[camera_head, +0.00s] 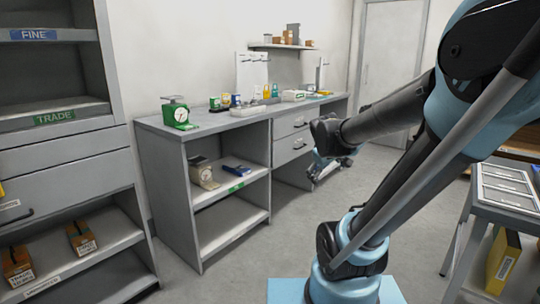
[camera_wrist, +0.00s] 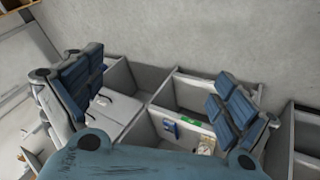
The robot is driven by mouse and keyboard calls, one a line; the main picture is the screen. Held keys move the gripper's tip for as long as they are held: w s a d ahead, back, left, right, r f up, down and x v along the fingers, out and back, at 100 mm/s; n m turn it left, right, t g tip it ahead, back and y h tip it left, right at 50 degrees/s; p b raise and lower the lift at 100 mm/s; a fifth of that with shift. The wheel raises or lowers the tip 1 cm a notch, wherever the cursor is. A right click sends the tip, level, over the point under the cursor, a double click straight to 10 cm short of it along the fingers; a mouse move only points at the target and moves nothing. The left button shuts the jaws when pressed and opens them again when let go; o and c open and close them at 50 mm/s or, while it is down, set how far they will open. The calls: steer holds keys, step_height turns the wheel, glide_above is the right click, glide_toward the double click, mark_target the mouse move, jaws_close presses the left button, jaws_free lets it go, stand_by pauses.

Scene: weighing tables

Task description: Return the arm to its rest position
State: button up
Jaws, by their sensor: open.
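My gripper (camera_wrist: 158,98) shows in the wrist view with its two blue-padded fingers spread wide apart and nothing between them. In the head view, my gripper (camera_head: 326,168) hangs below the end of my arm, in front of the right part of the grey bench (camera_head: 203,143). It is partly hidden there by my arm link. My arm is raised and bent, crossing the right half of the head view.
A green scale (camera_head: 178,114) stands on the bench top, with small items farther along. A beige scale (camera_head: 204,175) and a blue item (camera_head: 237,170) sit on its shelf. A shelf unit (camera_head: 62,135) stands left and a trolley (camera_head: 508,190) right. The floor between is clear.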

steer(key=s+a+f+m+g+y, duration=0.1)
steer(key=s+f+m+g, duration=0.1)
steer(key=s, duration=0.7)
steer(key=s+a+f+m+g+y, duration=0.1)
steer(key=s+f+m+g, duration=0.1)
steer(key=s+f, duration=0.4)
steer(key=s+m, duration=0.1)
steer(key=s, duration=0.3)
steer(key=shift+s+m+y, duration=0.15)
steer(key=shift+m+y, duration=0.15)
steer(key=shift+m, duration=0.1)
steer(key=shift+f, duration=0.1)
